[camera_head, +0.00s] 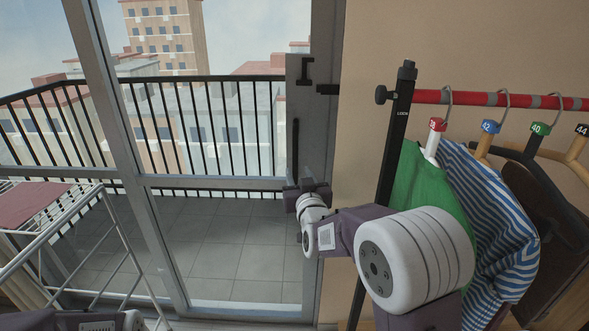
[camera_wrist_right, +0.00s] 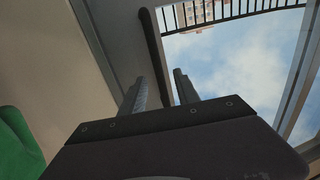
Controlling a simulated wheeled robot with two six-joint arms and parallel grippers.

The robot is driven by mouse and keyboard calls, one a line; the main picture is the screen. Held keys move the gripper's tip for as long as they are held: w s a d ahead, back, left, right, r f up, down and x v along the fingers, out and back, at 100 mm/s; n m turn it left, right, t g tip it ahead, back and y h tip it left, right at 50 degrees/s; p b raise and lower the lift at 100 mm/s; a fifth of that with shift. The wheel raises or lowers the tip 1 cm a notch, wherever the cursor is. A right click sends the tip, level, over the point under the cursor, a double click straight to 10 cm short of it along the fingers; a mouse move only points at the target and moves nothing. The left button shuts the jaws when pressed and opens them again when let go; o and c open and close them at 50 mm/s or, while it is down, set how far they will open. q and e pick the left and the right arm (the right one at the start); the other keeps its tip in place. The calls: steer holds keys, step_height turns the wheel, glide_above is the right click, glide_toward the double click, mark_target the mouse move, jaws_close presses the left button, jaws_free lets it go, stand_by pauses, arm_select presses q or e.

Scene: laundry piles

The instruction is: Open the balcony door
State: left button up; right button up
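The balcony door (camera_head: 302,110) is a grey-framed glass door and looks closed in the head view. Its dark vertical handle (camera_head: 295,146) is on the right stile. My right gripper (camera_head: 305,188) is at the handle's lower end, partly hidden by my own wrist. In the right wrist view my right gripper (camera_wrist_right: 158,80) has its two fingers apart. The dark handle (camera_wrist_right: 153,45) runs down between them, with no clear contact on both sides. Part of my left arm shows at the bottom left of the head view, but its gripper does not.
A drying rack (camera_head: 125,245) with a dark red cloth (camera_head: 35,200) stands at the left. A clothes rail (camera_head: 465,98) with a green garment (camera_head: 418,180) and a striped shirt (camera_head: 490,215) stands close at the right. Beyond the glass are a tiled balcony floor (camera_head: 225,245) and railing (camera_head: 190,78).

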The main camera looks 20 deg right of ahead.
mark_target(296, 161)
steer(key=w, duration=0.5)
steer(key=w+d, duration=0.1)
steer(key=w, duration=0.2)
steer(key=shift+w+r+p, duration=0.15)
steer(key=shift+w+p, duration=0.15)
steer(key=shift+p, duration=0.05)
jaws_close()
stand_by(0.9)
